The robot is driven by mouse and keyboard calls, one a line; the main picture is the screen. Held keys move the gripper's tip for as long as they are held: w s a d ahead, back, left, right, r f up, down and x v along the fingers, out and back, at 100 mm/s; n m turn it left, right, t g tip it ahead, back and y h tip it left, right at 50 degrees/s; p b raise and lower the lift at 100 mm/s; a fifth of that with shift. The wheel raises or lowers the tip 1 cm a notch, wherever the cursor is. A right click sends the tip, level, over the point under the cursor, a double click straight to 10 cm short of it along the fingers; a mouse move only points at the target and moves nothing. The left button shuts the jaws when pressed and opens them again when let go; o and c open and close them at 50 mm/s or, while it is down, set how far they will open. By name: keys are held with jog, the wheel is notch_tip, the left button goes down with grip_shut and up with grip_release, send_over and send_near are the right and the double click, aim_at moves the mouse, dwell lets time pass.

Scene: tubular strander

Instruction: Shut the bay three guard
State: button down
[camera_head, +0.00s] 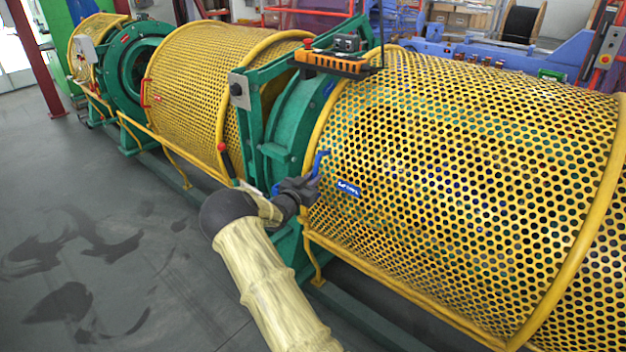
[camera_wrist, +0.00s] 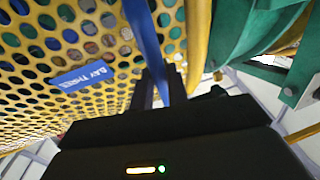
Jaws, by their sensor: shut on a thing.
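The bay three guard (camera_head: 450,170) is a yellow perforated curved cover over the right-hand section of the machine. A small blue label (camera_head: 349,188) sits near its left edge, and in the wrist view the label (camera_wrist: 84,76) reads "BAY THREE". A blue handle (camera_head: 321,160) stands by the guard's left rim. My gripper (camera_head: 310,186) is shut on this handle, and the blue bar (camera_wrist: 146,35) runs down between the fingers in the wrist view. The guard mesh spans the front of the section; its far side is hidden.
A green frame (camera_head: 285,140) stands left of the guard. An orange rack (camera_head: 335,64) is mounted above it. Another yellow mesh guard (camera_head: 200,90) covers the section to the left, with a red-knobbed lever (camera_head: 223,150) beside it. The grey floor (camera_head: 90,230) at left is clear.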

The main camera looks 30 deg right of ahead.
jog(key=shift+w+a+r, duration=0.25)
jog(key=shift+w, duration=0.05)
jog(key=c, duration=1.8)
grip_release()
jog(key=shift+a+t, duration=0.1)
jog(key=shift+t, duration=0.2)
jog(key=shift+o, duration=0.8)
jog(key=shift+w+f, duration=0.15)
jog(key=shift+d+f, duration=0.1)
jog(key=shift+d, duration=0.15)
jog(key=shift+s+d, duration=0.1)
jog(key=shift+s, duration=0.2)
